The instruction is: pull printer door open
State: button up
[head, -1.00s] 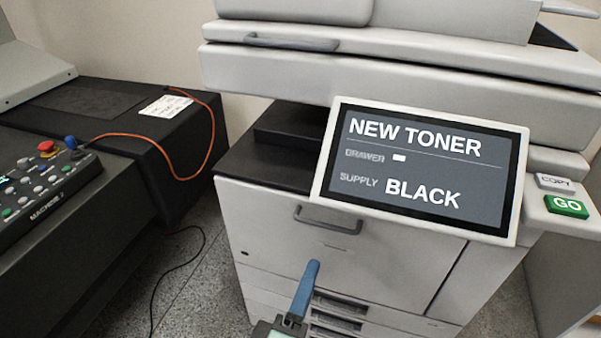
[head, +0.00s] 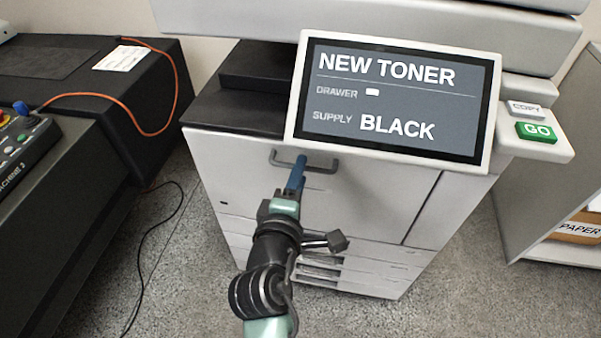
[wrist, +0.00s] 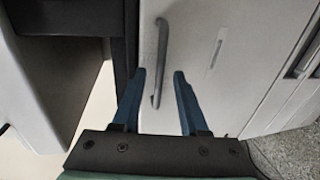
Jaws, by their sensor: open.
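The printer door (head: 360,195) is a pale grey front panel with a dark grey bar handle (head: 322,168) near its top edge. The door is shut. My gripper (head: 297,170) is at the handle in the head view, its blue fingers overlapping the handle's middle. In the wrist view my gripper (wrist: 158,75) is open, and the handle (wrist: 161,60) runs lengthwise between and beyond the two fingertips. The door face (wrist: 190,50) lies ahead. I cannot tell whether a finger touches the handle.
The printer's screen (head: 395,100) juts out above the door and reads NEW TONER, BLACK. Drawers (head: 385,268) lie below the door. A black machine (head: 70,150) with an orange cable stands left. A shelf (head: 560,190) with a paper box stands right.

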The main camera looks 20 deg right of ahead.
jog(key=shift+w+d+f, duration=0.15)
jog(key=shift+w+d, duration=0.2)
jog(key=shift+w, duration=0.2)
grip_shut()
dwell(1.1)
